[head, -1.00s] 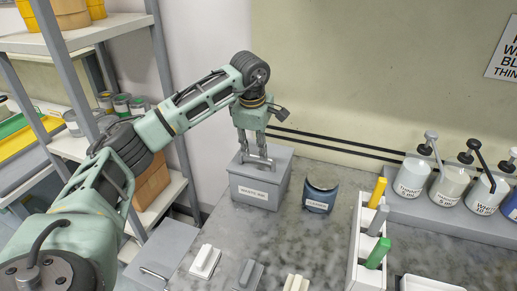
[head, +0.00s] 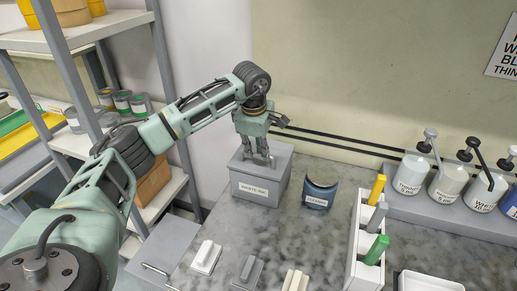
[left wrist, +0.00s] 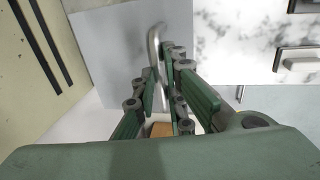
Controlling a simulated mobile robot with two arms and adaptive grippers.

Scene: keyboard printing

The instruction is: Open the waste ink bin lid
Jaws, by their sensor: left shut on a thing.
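The waste ink bin (head: 258,190) is a grey box with a "WASTE INK" label, standing on the marble counter by the wall. Its lid (head: 277,160) looks closed, lying flat on top. My left gripper (head: 260,160) points down over the lid. In the left wrist view the gripper (left wrist: 162,95) is shut on the metal lid handle (left wrist: 155,45), a bent bar above the grey lid (left wrist: 105,50). The fingers hide part of the handle. My right gripper is not in view.
A dark blue curved holder (head: 320,195) stands just right of the bin. A white rack (head: 365,235) with coloured handles is further right. Pump bottles (head: 411,172) line the back. Grey and white blocks (head: 206,257) lie in front. A shelf unit (head: 160,70) is at left.

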